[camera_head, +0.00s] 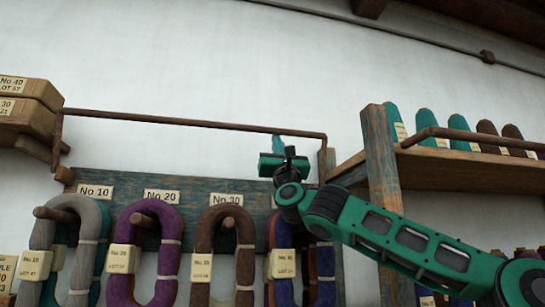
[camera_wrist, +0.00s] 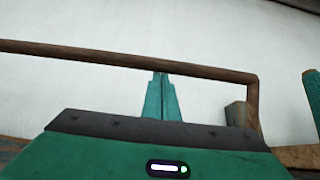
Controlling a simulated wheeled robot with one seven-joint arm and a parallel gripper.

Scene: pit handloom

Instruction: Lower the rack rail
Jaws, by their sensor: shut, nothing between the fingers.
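The rack rail (camera_head: 185,122) is a thin brown bar with a short arm bent down at each end. It stands raised above the blue-green board with the numbered pegs. It also crosses the wrist view (camera_wrist: 90,52), with its right-hand arm bending down at the right. My green gripper (camera_head: 277,142) is near the rail's right part, fingers pointing up. In the wrist view its shut, empty fingers (camera_wrist: 160,85) end at the rail's lower edge. I cannot tell whether they touch the rail or pass behind it.
Yarn hanks (camera_head: 146,250) hang from pegs below the rail. A weathered post (camera_head: 382,190) and a shelf (camera_head: 460,168) with cones stand to the right. Boxes (camera_head: 30,103) sit on a shelf at left. The wall above the rail is clear.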

